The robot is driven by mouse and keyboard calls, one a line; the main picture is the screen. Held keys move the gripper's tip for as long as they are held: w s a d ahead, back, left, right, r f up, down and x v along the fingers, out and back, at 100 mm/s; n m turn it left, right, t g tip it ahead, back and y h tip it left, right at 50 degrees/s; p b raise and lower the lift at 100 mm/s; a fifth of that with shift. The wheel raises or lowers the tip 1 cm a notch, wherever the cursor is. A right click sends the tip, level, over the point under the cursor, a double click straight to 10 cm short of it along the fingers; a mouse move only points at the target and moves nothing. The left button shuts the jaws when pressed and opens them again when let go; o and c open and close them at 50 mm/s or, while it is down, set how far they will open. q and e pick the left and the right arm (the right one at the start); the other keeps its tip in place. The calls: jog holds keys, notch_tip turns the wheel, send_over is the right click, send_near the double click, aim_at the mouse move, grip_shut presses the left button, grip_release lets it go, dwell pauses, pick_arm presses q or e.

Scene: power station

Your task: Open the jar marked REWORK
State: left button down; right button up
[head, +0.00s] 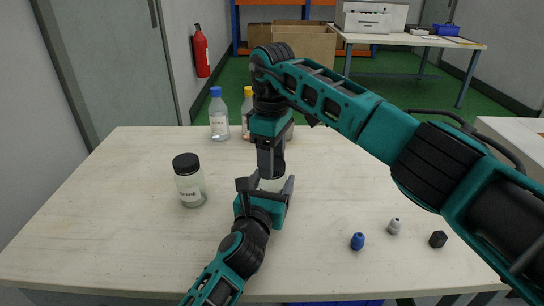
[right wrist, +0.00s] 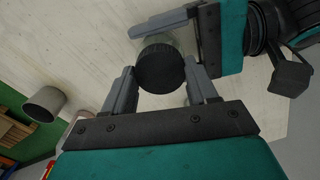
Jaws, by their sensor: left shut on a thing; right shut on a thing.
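A clear jar (head: 273,184) stands on the table near the middle, mostly hidden by my grippers; its label cannot be read. My left gripper (head: 264,186) is shut on the jar's body from the front. My right gripper (head: 271,152) points down from above and is shut on the jar's black lid, which shows between its fingers in the right wrist view (right wrist: 160,68). There the left gripper (right wrist: 168,24) is also seen around the jar below the lid. Whether the lid is loose cannot be told.
Another jar (head: 189,182) with a black lid stands to the left, its label unclear. A blue-capped bottle (head: 218,116) and a yellow-capped bottle (head: 247,112) stand behind. A blue cap (head: 358,241), grey cap (head: 394,226) and black piece (head: 438,239) lie front right.

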jog(key=n, duration=0.3)
jog(key=shift+n, duration=0.3)
jog(key=n, duration=0.3)
jog(key=shift+r+n, duration=0.1)
jog(key=shift+n, duration=0.2)
jog(key=n, duration=0.3)
jog(key=shift+n, duration=0.4)
jog(key=n, duration=0.7)
jog(key=shift+n, duration=0.3)
jog(key=n, duration=0.3)
jog(key=shift+n, duration=0.4)
jog(key=n, duration=0.3)
jog(key=shift+n, duration=0.4)
jog(key=n, duration=0.3)
jog(key=shift+n, duration=0.3)
jog(key=n, duration=0.5)
jog(key=shift+n, duration=0.3)
jog(key=n, duration=0.5)
jog(key=shift+n, duration=0.4)
jog(key=n, duration=0.5)
jog(key=shift+n, duration=0.3)
jog(key=n, duration=0.7)
jog(key=shift+r, duration=0.1)
